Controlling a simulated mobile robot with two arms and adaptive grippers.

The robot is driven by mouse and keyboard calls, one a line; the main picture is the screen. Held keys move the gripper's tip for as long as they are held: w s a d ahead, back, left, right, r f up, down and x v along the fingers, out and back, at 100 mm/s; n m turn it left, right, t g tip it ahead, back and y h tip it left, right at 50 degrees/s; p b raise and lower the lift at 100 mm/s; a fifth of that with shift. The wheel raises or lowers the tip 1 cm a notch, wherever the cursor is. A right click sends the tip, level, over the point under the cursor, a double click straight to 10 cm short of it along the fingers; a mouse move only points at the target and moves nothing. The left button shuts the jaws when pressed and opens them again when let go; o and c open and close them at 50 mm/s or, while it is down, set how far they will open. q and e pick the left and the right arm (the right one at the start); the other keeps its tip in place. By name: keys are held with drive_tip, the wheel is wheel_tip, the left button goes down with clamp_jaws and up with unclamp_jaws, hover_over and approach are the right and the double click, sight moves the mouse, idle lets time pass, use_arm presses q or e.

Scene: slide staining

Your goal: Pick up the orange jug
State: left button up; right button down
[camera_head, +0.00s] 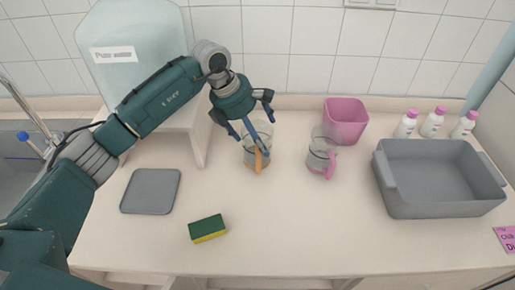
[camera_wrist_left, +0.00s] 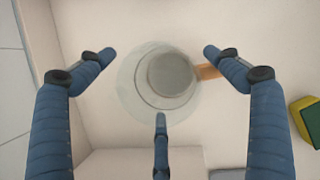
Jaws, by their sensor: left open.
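The orange jug (camera_head: 250,158) is a clear glass jug with an orange handle (camera_head: 258,160), upright on the counter left of the middle. My left gripper (camera_head: 252,133) is above it and partly covers it in the head view. In the left wrist view the jug (camera_wrist_left: 168,76) shows from above, between the spread fingers of my left gripper (camera_wrist_left: 160,75), with its orange handle (camera_wrist_left: 208,72) pointing right. The gripper is open and empty. My right gripper is not in view.
A clear jug with a pink handle (camera_head: 329,164) stands to the right, before a pink bin (camera_head: 346,121). A grey tub (camera_head: 440,205) and several white bottles (camera_head: 432,124) are farther right. A sponge (camera_head: 207,229) and grey tray (camera_head: 150,191) lie at left. The front middle counter is clear.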

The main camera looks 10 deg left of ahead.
use_arm(q)
drive_tip(key=c, duration=1.5)
